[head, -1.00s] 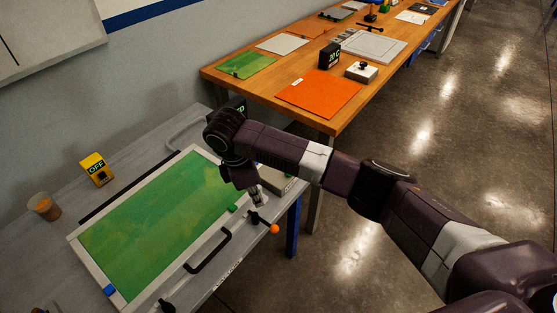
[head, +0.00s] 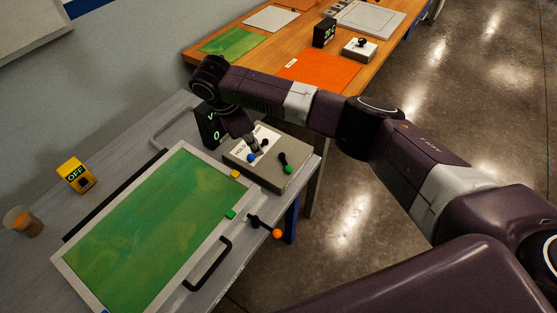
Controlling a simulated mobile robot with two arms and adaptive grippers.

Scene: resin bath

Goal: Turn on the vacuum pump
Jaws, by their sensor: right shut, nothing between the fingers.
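A grey box (head: 270,178) with a white label sits at the far right corner of the grey bench. It carries one lever with a blue knob (head: 251,158) and another with a green knob (head: 290,170). The label is too small to read fully. My right gripper (head: 256,150) is shut and empty, pointing down over the box close to the blue knob; I cannot tell whether it touches. A yellow box (head: 76,175) reading OFF stands at the bench's left. A black display (head: 210,126) behind the grey box shows a 0, partly hidden by my arm. My left gripper is not in view.
A green panel in a pale frame (head: 116,197) fills the bench middle, with a black handle (head: 208,265) and an orange-knobbed lever (head: 265,227) at its right edge. A cup (head: 23,221) stands left. A wooden table (head: 250,78) lies behind.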

